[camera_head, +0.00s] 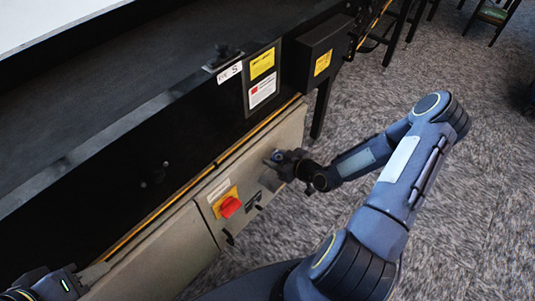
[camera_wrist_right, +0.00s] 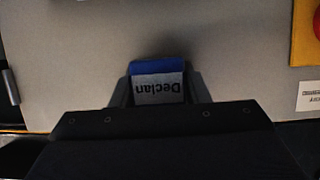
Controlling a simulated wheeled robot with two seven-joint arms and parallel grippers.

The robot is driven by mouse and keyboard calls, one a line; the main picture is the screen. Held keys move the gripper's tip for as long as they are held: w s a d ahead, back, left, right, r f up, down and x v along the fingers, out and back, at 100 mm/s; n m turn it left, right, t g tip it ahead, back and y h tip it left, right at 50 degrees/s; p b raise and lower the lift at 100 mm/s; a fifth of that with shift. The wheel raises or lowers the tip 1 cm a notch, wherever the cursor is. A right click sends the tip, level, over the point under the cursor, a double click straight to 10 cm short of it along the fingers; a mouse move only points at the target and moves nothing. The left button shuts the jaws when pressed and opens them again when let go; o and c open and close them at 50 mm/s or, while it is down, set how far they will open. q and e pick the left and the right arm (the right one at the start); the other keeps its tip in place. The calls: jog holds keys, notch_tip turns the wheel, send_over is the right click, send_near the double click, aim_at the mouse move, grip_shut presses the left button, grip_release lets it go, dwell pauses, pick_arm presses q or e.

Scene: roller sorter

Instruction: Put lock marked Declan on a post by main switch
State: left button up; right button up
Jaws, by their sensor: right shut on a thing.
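The lock marked Declan (camera_wrist_right: 158,87) is blue with a white label, upside down in the right wrist view. My right gripper (camera_wrist_right: 158,98) is shut on it, close in front of the pale panel. In the head view my right gripper (camera_head: 279,158) is at the panel's right part, and only a little blue of the lock shows. The main switch (camera_head: 229,207) is a red knob on a yellow plate, left of this gripper. Small dark posts (camera_head: 229,238) stick out below and right of the switch. My left gripper (camera_head: 25,292) is partly cut off at the bottom left corner.
The pale panel (camera_head: 190,235) runs along the side of a black conveyor frame (camera_head: 140,165). Yellow and white labels (camera_head: 262,75) are above it. A black box (camera_head: 318,55) juts out at the upper right.

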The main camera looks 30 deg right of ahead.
aim_at(267, 168)
jog(key=shift+w+a+f, duration=0.1)
jog(key=shift+a, duration=0.05)
jog(key=shift+a+y, duration=0.25)
jog(key=shift+y, duration=0.05)
jog(key=shift+a+f, duration=0.1)
jog(key=shift+f, duration=0.05)
jog(key=shift+f+b, duration=1.5)
jog(key=shift+f, duration=0.4)
jog(key=shift+f+b, duration=0.45)
jog(key=shift+f+b, duration=1.1)
jog(key=shift+f, duration=0.1)
